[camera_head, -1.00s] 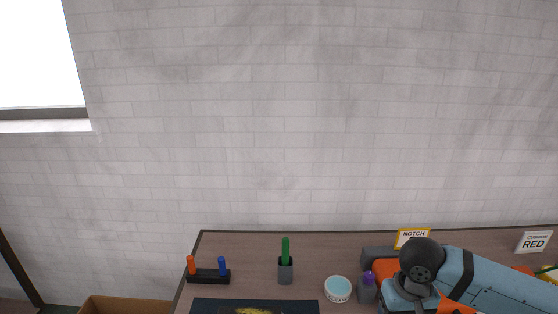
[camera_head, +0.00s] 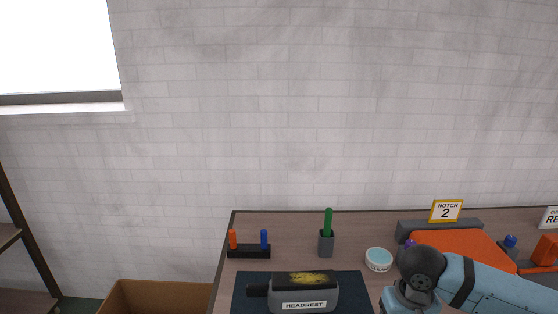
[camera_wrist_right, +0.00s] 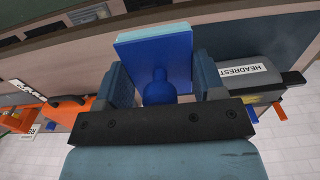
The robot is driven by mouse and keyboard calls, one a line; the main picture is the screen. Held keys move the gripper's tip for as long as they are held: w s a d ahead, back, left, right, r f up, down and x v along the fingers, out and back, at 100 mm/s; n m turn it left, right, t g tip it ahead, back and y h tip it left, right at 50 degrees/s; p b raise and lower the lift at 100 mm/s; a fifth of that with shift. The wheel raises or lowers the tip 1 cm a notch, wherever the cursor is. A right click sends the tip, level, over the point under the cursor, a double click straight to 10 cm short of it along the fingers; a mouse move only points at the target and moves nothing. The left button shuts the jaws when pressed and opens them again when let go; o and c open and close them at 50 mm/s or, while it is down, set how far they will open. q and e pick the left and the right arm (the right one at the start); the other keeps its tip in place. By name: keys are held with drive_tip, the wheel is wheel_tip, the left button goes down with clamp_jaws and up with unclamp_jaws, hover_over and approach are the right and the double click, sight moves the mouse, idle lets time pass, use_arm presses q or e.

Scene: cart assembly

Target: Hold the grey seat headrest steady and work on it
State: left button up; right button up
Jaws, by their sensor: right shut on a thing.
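The grey headrest (camera_head: 322,297), with a white HEADREST label and a rough yellow patch on top, lies on a dark mat (camera_head: 252,280) at the bottom of the head view. A dark stub projects from its left end. It also shows in the right wrist view (camera_wrist_right: 248,72), beside my right gripper and apart from it. My right gripper (camera_wrist_right: 163,85) is shut on the blue knob of a blue block (camera_wrist_right: 155,55) with a light-blue face. In the head view my right arm comes in from the right, its gripper below the frame. My left gripper is not in view.
On the table stand a black holder (camera_head: 249,252) with orange and blue pegs, a grey cup (camera_head: 326,244) with a green stick, and a round tub (camera_head: 378,260). An orange part (camera_head: 455,248) lies behind my right arm, near a NOTCH 2 sign (camera_head: 446,211). A cardboard box (camera_head: 160,298) is at lower left.

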wheel_tip(320, 180, down, 13)
drive_tip(key=b, duration=1)
drive_tip(key=shift+r, duration=0.15)
